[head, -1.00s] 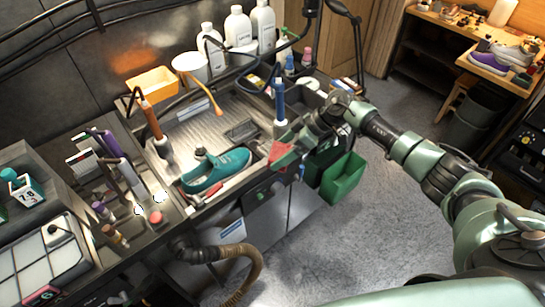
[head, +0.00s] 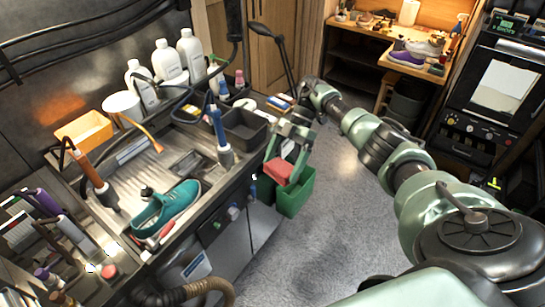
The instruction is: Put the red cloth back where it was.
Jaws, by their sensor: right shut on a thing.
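The red cloth (head: 280,171) hangs folded from my right gripper (head: 288,152), which is shut on it. The gripper points down, in front of the sink counter's right end. The cloth shows over the green bin (head: 295,197) in the picture; I cannot tell how high above the bin it is. A teal sneaker (head: 166,206) lies in the sink tray at the left. My left gripper is not in view.
A dark empty-looking bin (head: 243,128) sits at the counter's right end, near a blue-handled tool (head: 217,130). White bottles (head: 165,60) stand at the back. A wooden bench (head: 365,27) with shoes is at the back right. The grey floor (head: 310,250) is clear.

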